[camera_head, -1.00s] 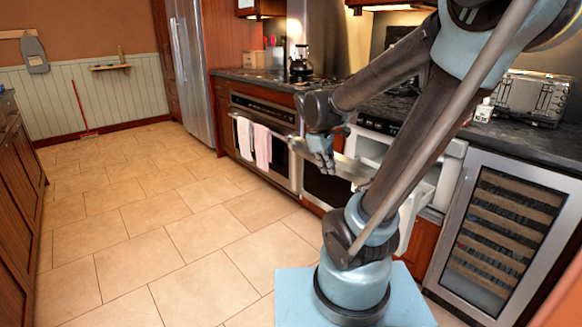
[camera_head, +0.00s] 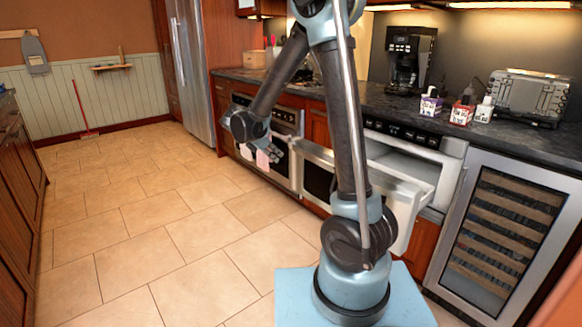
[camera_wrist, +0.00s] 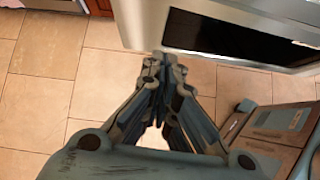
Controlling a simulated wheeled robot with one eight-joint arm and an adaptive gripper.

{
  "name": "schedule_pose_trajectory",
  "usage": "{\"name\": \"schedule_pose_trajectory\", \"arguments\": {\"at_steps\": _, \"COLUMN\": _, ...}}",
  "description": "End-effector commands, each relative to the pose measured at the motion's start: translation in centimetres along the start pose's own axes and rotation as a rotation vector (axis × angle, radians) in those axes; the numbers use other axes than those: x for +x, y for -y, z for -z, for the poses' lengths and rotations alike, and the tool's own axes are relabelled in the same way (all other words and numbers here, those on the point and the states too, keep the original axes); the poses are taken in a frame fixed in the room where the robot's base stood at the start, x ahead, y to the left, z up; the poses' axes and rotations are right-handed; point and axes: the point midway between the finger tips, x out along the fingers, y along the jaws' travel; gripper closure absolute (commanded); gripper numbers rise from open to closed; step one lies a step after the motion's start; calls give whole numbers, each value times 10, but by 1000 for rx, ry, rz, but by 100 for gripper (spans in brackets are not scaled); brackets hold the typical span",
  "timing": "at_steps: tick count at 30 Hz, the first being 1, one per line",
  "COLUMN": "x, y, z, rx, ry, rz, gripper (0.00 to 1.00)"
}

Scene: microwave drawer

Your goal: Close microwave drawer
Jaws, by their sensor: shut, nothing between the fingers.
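The microwave drawer (camera_head: 408,190) is pulled out from the cabinet run, with its white inside showing. Its silver front panel with a dark window (camera_head: 318,182) stands out over the floor, partly behind my arm. In the wrist view the drawer front and its dark window (camera_wrist: 240,35) fill the upper right. My gripper (camera_head: 278,148) is on the outer side of the front, near its left end. In the wrist view my gripper's fingertips (camera_wrist: 163,62) are together and empty, close to the front's lower left edge. I cannot tell whether they touch it.
An oven with towels (camera_head: 262,160) is left of the drawer. A wine cooler (camera_head: 505,225) stands to the right. A coffee maker (camera_head: 408,58), small boxes and a toaster oven (camera_head: 530,95) are on the dark counter. The tiled floor (camera_head: 150,230) is clear.

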Motion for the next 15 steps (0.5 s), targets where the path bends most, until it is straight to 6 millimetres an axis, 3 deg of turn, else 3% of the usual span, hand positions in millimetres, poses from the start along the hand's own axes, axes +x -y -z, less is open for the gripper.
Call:
{"name": "schedule_pose_trajectory", "arguments": {"at_steps": 8, "x": 3, "y": -17, "z": 15, "rx": -84, "ry": 33, "rz": -11, "gripper": 100}}
{"name": "schedule_pose_trajectory", "arguments": {"at_steps": 15, "x": 32, "y": -17, "z": 14, "rx": -82, "ry": 33, "rz": -9, "gripper": 100}}
